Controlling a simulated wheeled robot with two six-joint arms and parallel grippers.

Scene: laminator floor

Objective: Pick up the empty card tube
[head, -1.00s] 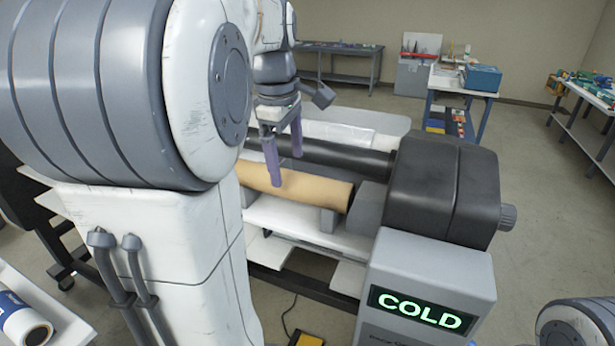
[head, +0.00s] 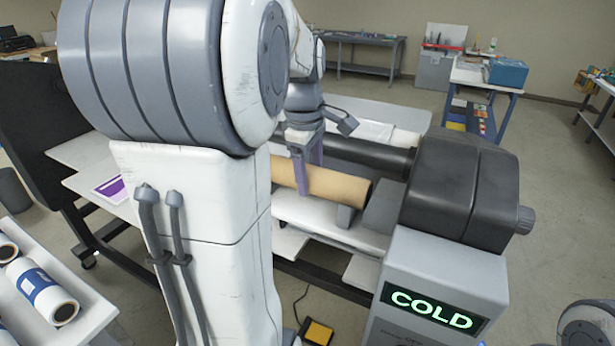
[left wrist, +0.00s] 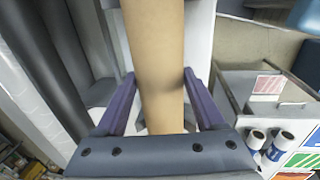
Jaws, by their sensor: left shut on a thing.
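The empty card tube (head: 338,186) is a plain tan cylinder lying across the front of the laminator, below the dark roller (head: 365,150). My left gripper (head: 309,178) reaches down over it with its purple fingers and is shut on it. In the left wrist view the tube (left wrist: 155,60) runs between the two fingers of the left gripper (left wrist: 158,100). My left arm hides the tube's left end in the head view. My right gripper is not in view.
The laminator's dark end housing (head: 465,190) and its grey box with a lit COLD sign (head: 432,310) stand right of the tube. A white surface (head: 50,290) at lower left holds several rolls. A yellow pedal (head: 316,331) lies on the floor.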

